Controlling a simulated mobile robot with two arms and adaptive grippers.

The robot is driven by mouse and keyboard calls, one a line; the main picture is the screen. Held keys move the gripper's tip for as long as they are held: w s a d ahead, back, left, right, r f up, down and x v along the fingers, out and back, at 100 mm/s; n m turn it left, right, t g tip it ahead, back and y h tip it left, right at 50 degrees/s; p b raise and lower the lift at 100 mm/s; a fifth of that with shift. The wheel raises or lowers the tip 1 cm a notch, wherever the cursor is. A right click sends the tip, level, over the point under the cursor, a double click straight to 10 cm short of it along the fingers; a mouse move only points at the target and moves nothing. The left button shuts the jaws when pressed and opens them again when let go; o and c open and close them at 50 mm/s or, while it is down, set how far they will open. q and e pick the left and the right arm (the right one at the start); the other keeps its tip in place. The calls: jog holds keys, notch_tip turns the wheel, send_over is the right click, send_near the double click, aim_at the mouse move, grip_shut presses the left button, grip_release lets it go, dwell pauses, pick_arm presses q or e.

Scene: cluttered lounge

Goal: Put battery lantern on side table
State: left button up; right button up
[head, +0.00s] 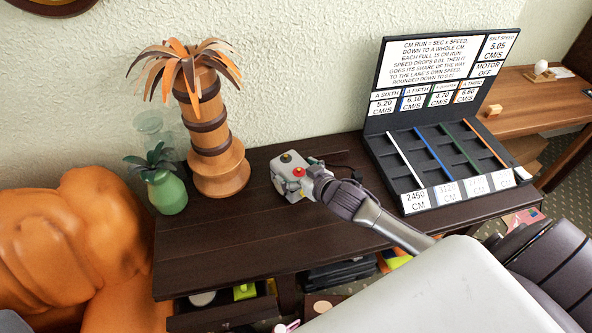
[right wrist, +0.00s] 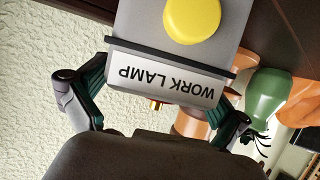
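The battery lantern (head: 287,178) is a small grey box with a red knob and a dark-yellow knob on top. In the right wrist view the lantern (right wrist: 165,75) shows a "WORK LAMP" label and a round yellow part. My right gripper (head: 308,184) reaches it from the right, and its fingers (right wrist: 162,105) press on both sides of it. The lantern is over the dark brown table (head: 225,240); I cannot tell whether it rests there or hangs just above. My left gripper is out of view.
A palm-shaped wooden ornament (head: 215,150) and a green vase (head: 167,190) stand left of the lantern. A black display case (head: 400,125) stands right. A lighter wooden table (head: 540,110) is at far right, an orange armchair (head: 75,240) at left. The dark table's front is clear.

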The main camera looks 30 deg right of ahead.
jog(key=shift+r, duration=0.15)
jog(key=v, duration=1.2)
